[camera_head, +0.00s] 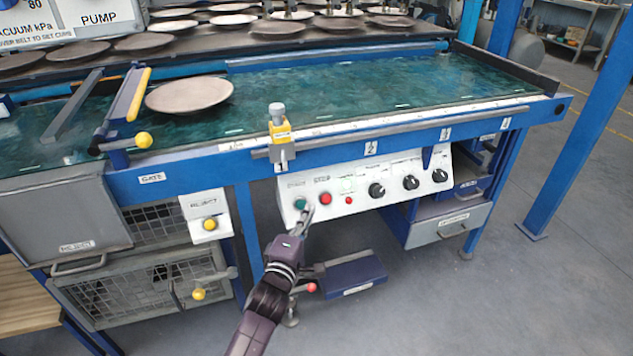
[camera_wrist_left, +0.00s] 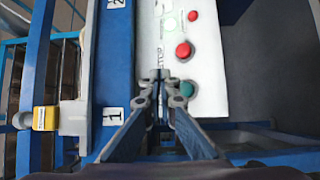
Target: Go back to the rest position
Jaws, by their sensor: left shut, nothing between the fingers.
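My left gripper (camera_head: 305,217) is shut and empty in front of the white control panel (camera_head: 371,189), close to the green button (camera_head: 300,204). In the left wrist view its closed fingertips (camera_wrist_left: 159,78) lie over the panel, with the green button (camera_wrist_left: 187,88) just right of them and the red button (camera_wrist_left: 184,50) beyond. I cannot tell whether the fingertips touch the panel. My right gripper is not in view.
A blue-framed conveyor table with a green belt (camera_head: 330,85) stands above the panel. A brown plate (camera_head: 189,94) lies on the belt by the yellow-edged gate (camera_head: 138,95). A blue pedal (camera_head: 352,272) is on the floor. A blue post (camera_head: 580,125) stands right, with open floor beside it.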

